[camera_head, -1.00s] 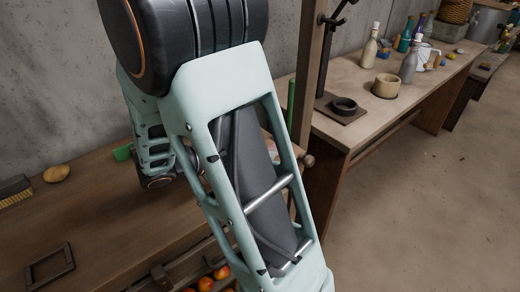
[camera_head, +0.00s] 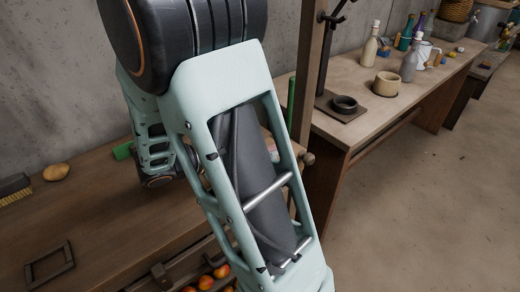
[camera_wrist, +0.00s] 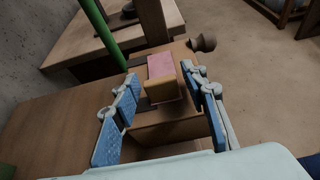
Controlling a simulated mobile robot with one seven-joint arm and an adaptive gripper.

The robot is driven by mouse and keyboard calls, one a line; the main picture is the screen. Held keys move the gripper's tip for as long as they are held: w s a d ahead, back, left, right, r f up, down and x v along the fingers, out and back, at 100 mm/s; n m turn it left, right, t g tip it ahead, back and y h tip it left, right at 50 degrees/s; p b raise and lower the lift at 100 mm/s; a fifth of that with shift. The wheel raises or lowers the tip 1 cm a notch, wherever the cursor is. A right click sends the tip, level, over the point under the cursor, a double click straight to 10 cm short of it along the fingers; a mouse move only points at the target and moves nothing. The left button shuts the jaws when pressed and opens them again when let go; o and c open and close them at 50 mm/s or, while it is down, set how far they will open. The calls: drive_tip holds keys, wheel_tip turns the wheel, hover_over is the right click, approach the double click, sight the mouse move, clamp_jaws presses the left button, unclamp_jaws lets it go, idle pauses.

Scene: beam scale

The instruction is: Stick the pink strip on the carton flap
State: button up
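In the wrist view a block with a pink top (camera_wrist: 160,64) and a tan-yellow near edge stands near the end of the wooden bench. It may carry the pink strip; I cannot tell a separate strip. My gripper (camera_wrist: 163,84) has its two blue-padded fingers spread, one on each side of this block, with visible gaps and nothing held. A brown, box-like shape (camera_wrist: 170,132) lies below, between the fingers; I cannot tell if it is the carton or its flap. In the head view my arm hides the gripper.
A green rod (camera_wrist: 105,36) rises left of the pink-topped block. A round wooden knob (camera_wrist: 204,42) sits at the bench end. In the head view a dark frame (camera_head: 49,264) lies on the bench, and oranges (camera_head: 206,281) sit below its front edge. A second table (camera_head: 395,110) carries bottles.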

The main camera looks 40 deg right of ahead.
drive_tip(key=shift+a, duration=0.1)
drive_tip(key=v, duration=1.2)
drive_tip(key=shift+r, duration=0.1)
